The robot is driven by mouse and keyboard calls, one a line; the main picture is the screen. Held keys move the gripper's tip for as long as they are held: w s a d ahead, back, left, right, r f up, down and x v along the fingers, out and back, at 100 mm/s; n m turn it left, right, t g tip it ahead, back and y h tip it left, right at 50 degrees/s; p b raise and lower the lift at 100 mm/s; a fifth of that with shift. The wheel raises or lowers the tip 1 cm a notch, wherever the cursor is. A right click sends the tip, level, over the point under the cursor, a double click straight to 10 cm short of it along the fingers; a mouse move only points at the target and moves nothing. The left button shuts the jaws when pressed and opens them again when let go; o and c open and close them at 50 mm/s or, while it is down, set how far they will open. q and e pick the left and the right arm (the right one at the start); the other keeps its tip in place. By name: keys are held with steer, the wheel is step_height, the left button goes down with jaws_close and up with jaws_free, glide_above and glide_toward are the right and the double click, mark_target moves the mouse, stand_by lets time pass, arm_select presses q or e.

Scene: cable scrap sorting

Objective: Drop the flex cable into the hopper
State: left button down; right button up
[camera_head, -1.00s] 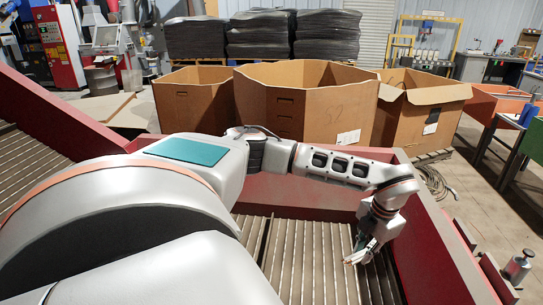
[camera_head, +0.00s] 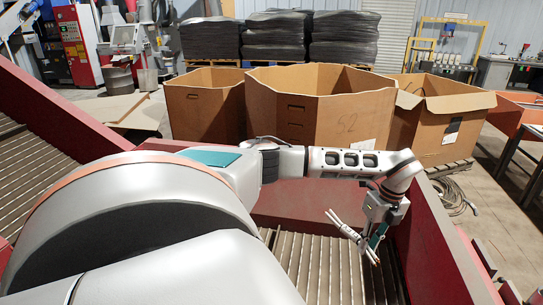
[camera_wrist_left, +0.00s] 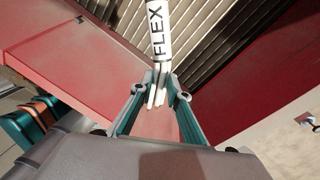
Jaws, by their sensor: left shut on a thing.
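The flex cable (camera_wrist_left: 157,28) shows in the left wrist view as a white piece with a black FLEX label and thin white ends. My left gripper (camera_wrist_left: 160,92) is shut on those ends, and the labelled part reaches out beyond the fingertips. In the head view the cable (camera_head: 341,224) is a thin pale strip slanting up and left from my left gripper (camera_head: 373,243). The hopper appears to be the red-walled trough (camera_head: 440,235) with a ribbed floor. The gripper and cable are over that floor, inside the right wall. My right gripper is not in view.
Open cardboard boxes (camera_head: 318,110) stand just behind the trough's far wall. A coil of cable (camera_head: 452,195) lies on the floor to the right. My arm hides much of the trough.

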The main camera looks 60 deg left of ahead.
arm_select(q)
steer(key=shift+f, duration=1.9)
steer(key=c, duration=1.8)
jaws_free()
steer(key=shift+c, duration=0.2)
step_height(320, 180, up, 12)
steer(key=w, duration=0.1)
steer(key=shift+w+d, duration=0.2)
steer(key=shift+w, duration=0.15)
steer(key=shift+f, duration=0.1)
